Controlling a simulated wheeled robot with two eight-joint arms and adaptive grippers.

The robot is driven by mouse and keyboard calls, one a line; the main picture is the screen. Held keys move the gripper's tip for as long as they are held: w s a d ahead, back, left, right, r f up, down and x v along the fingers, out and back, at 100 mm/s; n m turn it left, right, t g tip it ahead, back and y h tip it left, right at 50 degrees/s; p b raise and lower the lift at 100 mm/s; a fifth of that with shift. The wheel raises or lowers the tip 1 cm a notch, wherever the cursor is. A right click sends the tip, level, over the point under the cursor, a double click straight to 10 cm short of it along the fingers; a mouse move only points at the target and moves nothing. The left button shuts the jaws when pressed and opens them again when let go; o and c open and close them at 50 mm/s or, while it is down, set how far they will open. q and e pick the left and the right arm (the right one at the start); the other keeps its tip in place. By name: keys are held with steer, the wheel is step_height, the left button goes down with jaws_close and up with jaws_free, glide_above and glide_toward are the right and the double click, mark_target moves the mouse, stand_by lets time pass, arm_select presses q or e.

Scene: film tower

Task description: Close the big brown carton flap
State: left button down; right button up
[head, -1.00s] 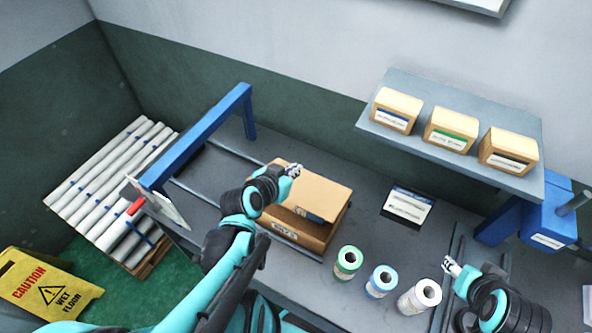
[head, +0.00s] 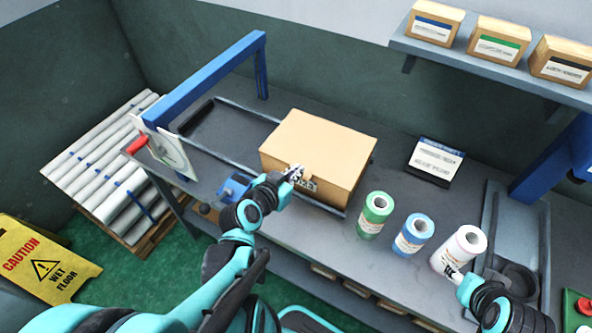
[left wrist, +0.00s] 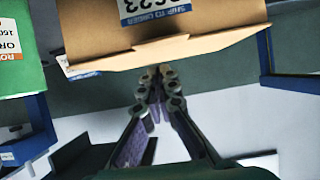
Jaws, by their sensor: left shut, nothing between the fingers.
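The big brown carton (head: 325,140) stands on the grey bench in the head view. Its top flap (head: 320,138) lies flat across the top, and a small tab shows at its front edge. My left gripper (head: 296,172) is shut and empty, right at the carton's front face near the label. In the left wrist view, the carton (left wrist: 85,25) fills the top with its label and a tabbed edge, and the fingertips (left wrist: 158,75) are close to that tab; contact is unclear. My right gripper (head: 453,274) is at the white roll; its finger opening is unclear.
Green (head: 375,215), blue (head: 413,235) and white (head: 458,250) rolls stand right of the carton. A blue frame (head: 205,80) spans the bench at left. A label card (head: 434,160) lies behind the rolls. A shelf (head: 480,70) holds small boxes.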

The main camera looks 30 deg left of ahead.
arm_select(q)
steer(key=f+b, duration=0.2)
steer(key=f, duration=0.1)
steer(key=f+b, duration=0.1)
steer(key=f, duration=0.1)
steer(key=shift+s+b, duration=0.3)
arm_select(e)
steer(key=f, duration=0.2)
steer(key=s+f, duration=0.1)
steer(key=f, duration=0.1)
steer(key=shift+f, duration=0.35)
arm_select(q)
steer(key=shift+w+f, duration=0.1)
steer(key=shift+w, duration=0.1)
arm_select(e)
steer(key=shift+f, duration=0.15)
